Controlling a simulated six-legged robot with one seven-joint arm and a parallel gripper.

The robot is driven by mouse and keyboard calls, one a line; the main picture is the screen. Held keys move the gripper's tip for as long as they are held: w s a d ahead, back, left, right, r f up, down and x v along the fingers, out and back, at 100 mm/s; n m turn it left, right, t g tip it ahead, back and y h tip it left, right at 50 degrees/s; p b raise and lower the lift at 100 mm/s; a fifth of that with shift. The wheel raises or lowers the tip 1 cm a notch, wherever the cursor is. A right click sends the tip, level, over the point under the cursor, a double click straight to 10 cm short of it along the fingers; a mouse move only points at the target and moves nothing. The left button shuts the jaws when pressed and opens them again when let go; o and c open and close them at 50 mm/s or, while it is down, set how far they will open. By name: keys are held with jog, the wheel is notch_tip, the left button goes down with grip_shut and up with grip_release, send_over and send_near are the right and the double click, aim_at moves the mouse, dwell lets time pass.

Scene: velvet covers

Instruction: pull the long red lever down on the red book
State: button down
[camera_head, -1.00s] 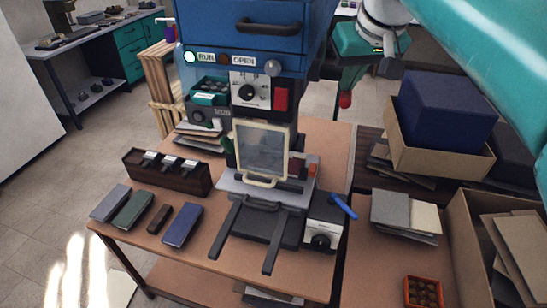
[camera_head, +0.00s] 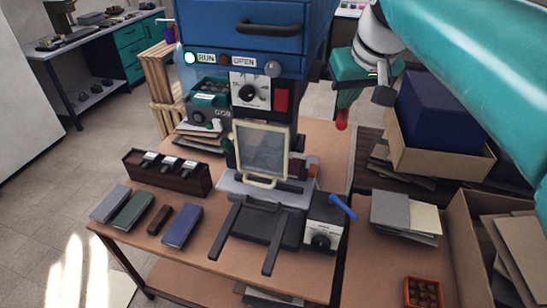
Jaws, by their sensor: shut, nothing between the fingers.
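My gripper (camera_head: 347,92) is a teal hand at the upper right, just right of the blue-topped press (camera_head: 255,22). It is shut and its fingertips are hard to make out. A red rounded end (camera_head: 342,119) shows directly below it, apparently the long red lever; most of its length is hidden, and I cannot tell whether my gripper touches it. No red book is visible. A pale-framed panel (camera_head: 262,150) stands upright at the front of the press and hides what is behind it.
Several dark books, including a blue one (camera_head: 182,225), lie at the left. A cardboard box (camera_head: 440,158) holds a dark blue block at the right. A small orange tray (camera_head: 423,292) lies below.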

aim_at(345, 111)
jog(key=shift+f, duration=1.55)
jog(key=shift+w+f, duration=0.2)
jog(key=shift+f, duration=1.4)
jog(key=shift+d+f, duration=0.1)
jog(key=shift+f, duration=0.1)
jog(key=shift+d+x, duration=0.15)
jog(key=shift+x, duration=0.65)
jog(key=shift+d+x, duration=0.15)
jog(key=shift+x, duration=0.65)
jog(key=shift+s+f, duration=0.15)
jog(key=shift+d+x, duration=0.25)
jog(key=shift+x, duration=0.85)
